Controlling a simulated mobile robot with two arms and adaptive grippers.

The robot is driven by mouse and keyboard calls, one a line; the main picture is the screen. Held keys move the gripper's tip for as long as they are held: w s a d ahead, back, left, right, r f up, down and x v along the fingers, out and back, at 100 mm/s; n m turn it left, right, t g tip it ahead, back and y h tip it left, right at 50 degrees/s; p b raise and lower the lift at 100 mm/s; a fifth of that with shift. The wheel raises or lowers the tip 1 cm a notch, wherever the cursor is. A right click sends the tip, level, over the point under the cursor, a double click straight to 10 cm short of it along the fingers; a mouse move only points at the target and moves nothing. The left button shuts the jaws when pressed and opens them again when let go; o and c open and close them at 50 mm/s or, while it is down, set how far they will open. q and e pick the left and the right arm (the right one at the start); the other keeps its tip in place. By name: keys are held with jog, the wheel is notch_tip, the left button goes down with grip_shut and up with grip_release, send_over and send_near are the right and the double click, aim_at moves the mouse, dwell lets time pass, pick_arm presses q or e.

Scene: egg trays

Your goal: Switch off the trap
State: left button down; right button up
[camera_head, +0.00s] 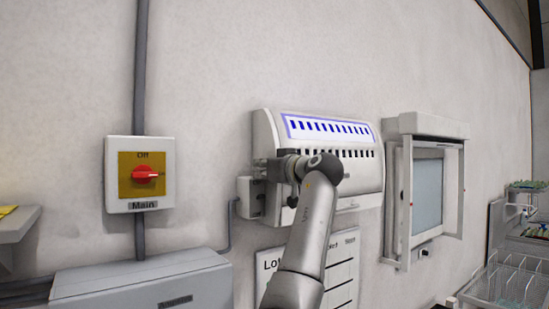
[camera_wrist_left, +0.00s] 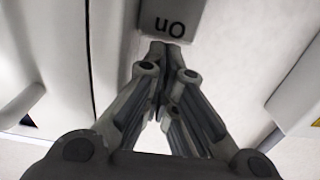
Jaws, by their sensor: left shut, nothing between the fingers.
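The trap (camera_head: 270,122) is a white slotted wall unit, and its upper strip glows blue. A small grey switch box (camera_head: 247,203) sits on the wall at its lower left. My left gripper (camera_head: 262,170) is in front of the trap's left end, just above that box, and partly hides the area. In the left wrist view, the closed, empty fingertips (camera_wrist_left: 156,52) are at the edge of a grey box (camera_wrist_left: 180,12) marked "On", which appears upside down. I cannot tell whether they touch it. My right gripper is not in view.
A main switch (camera_head: 126,203) with a red knob on a yellow plate is on the wall at left. A grey cabinet (camera_head: 150,283) is below it. A framed window unit (camera_head: 404,215) juts out at right. A printed chart (camera_head: 345,275) hangs under the trap.

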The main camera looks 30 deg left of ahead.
aim_at(256, 183)
pick_arm(q)
jog(key=f, duration=0.1)
jog(key=d+f, duration=0.1)
jog(key=f, duration=0.1)
jog(key=shift+s+f, duration=0.15)
jog(key=shift+d+f+p, duration=0.1)
jog(key=shift+d+p, duration=0.15)
jog(key=shift+p, duration=0.1)
jog(key=shift+s+d+f, duration=0.1)
jog(key=shift+d, duration=0.25)
jog(key=shift+s+a, duration=0.1)
jog(key=shift+a, duration=0.3)
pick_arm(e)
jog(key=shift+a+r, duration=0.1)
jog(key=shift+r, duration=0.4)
pick_arm(q)
jog(key=shift+f, duration=0.1)
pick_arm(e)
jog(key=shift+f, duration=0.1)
